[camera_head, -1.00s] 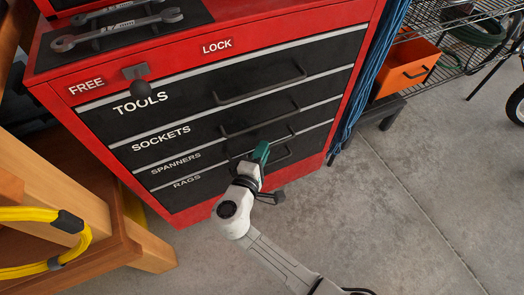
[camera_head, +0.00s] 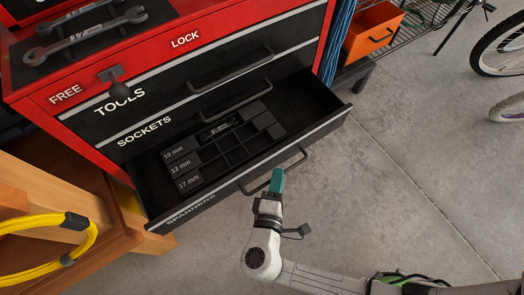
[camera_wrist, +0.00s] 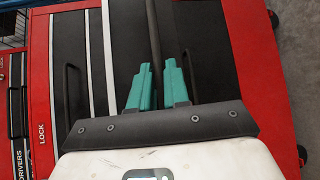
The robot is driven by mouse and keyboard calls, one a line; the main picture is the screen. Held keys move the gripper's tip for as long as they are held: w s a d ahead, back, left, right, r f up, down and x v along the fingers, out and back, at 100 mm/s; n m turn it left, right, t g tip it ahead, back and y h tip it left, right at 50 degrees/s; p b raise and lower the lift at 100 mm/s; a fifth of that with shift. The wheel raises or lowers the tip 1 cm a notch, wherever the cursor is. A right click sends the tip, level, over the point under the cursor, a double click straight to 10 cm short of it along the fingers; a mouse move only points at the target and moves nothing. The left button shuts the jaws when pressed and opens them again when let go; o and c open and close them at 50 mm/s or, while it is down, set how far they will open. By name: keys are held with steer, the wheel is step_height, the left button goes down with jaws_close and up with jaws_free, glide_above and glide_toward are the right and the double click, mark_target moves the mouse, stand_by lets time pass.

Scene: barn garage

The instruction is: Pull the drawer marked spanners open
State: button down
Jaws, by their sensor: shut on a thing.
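The drawer marked spanners (camera_head: 216,203) stands well out from the red cabinet in the head view. Its label is on the front's left part. Inside, a black organizer (camera_head: 222,150) has slots marked 10 mm, 13 mm and 17 mm, and a dark tool lies in the 10 mm row. My gripper (camera_head: 277,180) has teal fingers at the drawer's bar handle (camera_head: 299,161). In the wrist view the dark handle bar (camera_wrist: 153,35) runs between the fingers (camera_wrist: 157,72), which are shut on it. The rags drawer is hidden below.
The tools drawer (camera_head: 200,89) and sockets drawer (camera_head: 195,112) above are shut. A lever (camera_head: 115,82) sits by FREE, away from LOCK. Two spanners lie on the cabinet top (camera_head: 160,11). A wooden bench (camera_head: 50,200) with yellow hose stands left.

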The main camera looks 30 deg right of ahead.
steer(key=s+p, duration=0.1)
steer(key=s, duration=0.9)
steer(key=shift+s, duration=0.15)
steer(key=c, duration=1.2)
jaws_free()
steer(key=shift+a, duration=0.1)
steer(key=v, duration=1)
steer(key=shift+s+a+p, duration=0.2)
steer(key=shift+s+p, duration=0.1)
steer(key=shift+p, duration=0.1)
